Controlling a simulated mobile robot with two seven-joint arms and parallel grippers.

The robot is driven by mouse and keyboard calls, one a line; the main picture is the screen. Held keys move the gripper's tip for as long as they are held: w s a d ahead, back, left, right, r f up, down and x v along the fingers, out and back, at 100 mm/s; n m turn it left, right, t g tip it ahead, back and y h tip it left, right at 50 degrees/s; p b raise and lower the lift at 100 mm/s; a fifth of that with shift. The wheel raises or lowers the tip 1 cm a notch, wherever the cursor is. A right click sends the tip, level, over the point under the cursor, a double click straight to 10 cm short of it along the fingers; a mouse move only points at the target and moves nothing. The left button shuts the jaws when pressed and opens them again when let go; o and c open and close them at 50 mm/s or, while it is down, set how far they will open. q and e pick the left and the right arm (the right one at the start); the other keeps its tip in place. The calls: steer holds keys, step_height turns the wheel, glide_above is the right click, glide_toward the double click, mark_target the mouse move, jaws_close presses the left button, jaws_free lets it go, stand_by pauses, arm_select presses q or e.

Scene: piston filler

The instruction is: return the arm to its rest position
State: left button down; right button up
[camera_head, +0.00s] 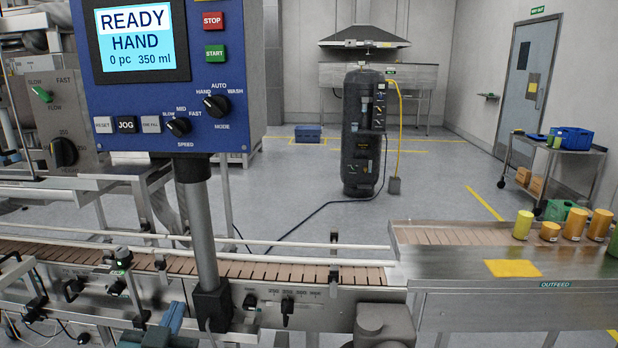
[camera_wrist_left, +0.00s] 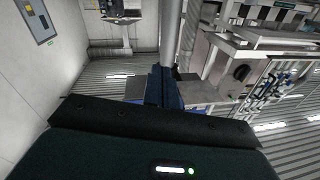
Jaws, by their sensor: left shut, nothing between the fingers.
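My left gripper (camera_head: 174,314) shows at the bottom edge of the head view, left of the control panel's post, with blue fingers and a dark teal body partly cut off by the frame. Its fingers (camera_wrist_left: 162,86) also show in the left wrist view, beyond the dark housing with a small lit strip. They are shut with nothing between them. In the head view the gripper is in front of the conveyor (camera_head: 345,274), below the blue control panel (camera_head: 240,80). I cannot tell how far it is from the conveyor frame. My right gripper is not in view.
The panel screen (camera_head: 137,38) reads READY, HAND, 0 pc, 350 ml. The panel's post (camera_head: 203,235) stands right of my gripper. A grey box (camera_head: 385,325) is on the conveyor's near side.

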arm_select(q)
steer(key=s+d+f+g+h, duration=0.2)
steer(key=s+d+f+g, duration=0.1)
steer(key=s+f, duration=0.6)
steer(key=s+d+f+m+g+h, duration=0.1)
steer(key=s+d+f+g, duration=0.3)
steer(key=s+f, duration=0.6)
step_height(320, 180, down, 7)
steer(key=shift+d+r+g+h, duration=0.2)
steer(key=shift+d+g+h, duration=0.15)
steer(key=shift+h, duration=0.35)
steer(key=shift+s, duration=0.1)
